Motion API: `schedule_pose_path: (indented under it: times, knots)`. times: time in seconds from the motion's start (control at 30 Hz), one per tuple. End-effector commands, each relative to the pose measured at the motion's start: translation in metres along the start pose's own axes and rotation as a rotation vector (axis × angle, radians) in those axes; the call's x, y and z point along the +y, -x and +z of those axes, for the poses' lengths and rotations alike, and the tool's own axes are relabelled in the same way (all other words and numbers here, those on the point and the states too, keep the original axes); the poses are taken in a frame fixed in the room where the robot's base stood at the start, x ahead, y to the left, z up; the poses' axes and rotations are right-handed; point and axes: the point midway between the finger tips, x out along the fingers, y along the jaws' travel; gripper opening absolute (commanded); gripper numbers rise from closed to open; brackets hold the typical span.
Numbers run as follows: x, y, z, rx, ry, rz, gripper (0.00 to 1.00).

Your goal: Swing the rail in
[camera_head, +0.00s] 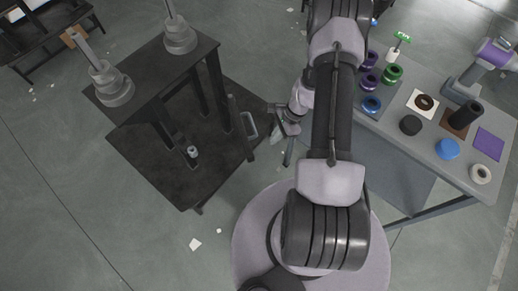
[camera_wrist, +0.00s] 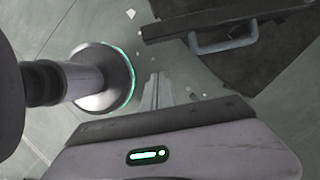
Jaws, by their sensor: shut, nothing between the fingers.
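A dark rail (camera_wrist: 205,18) with a grey U-shaped handle (camera_wrist: 225,42) crosses the top right of the wrist view. In the head view the grey handle (camera_head: 249,125) is at the right side of the dark stand (camera_head: 165,85). My gripper (camera_wrist: 156,92) is shut and empty, its fingers together over the floor, below and left of the handle in the wrist view. It is apart from the handle. The rail's hinge cannot be made out.
A grey table (camera_head: 440,120) at the right holds several coloured rings and discs, a dark cylinder (camera_head: 466,115) and a purple square (camera_head: 488,143). Two stacks of grey discs with posts stand on the dark stand. A dark bench (camera_head: 45,35) is at the top left. Floor at lower left is mostly clear.

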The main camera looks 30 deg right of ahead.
Motion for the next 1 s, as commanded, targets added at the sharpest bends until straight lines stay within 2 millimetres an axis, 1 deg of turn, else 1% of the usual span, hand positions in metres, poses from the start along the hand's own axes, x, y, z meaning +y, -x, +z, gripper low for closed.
schedule_pose_path:
  times: [0.03,0.23,0.3,0.4,0.5,0.63,1.0]
  knots:
    - [0.0,-0.016,-0.002,-0.001,0.001,0.001,0.0]
    - [0.0,-0.058,-0.001,0.0,0.001,0.001,0.0]
    - [0.0,-0.061,0.011,0.001,0.005,0.001,0.0]
    - [-0.001,-0.065,0.025,0.001,0.003,0.0,0.0]
    - [0.0,-0.067,0.033,0.0,0.003,0.0,0.0]
    - [0.0,-0.068,0.037,0.0,0.001,-0.001,0.0]
    - [-0.001,-0.067,0.037,0.001,-0.003,-0.002,0.0]
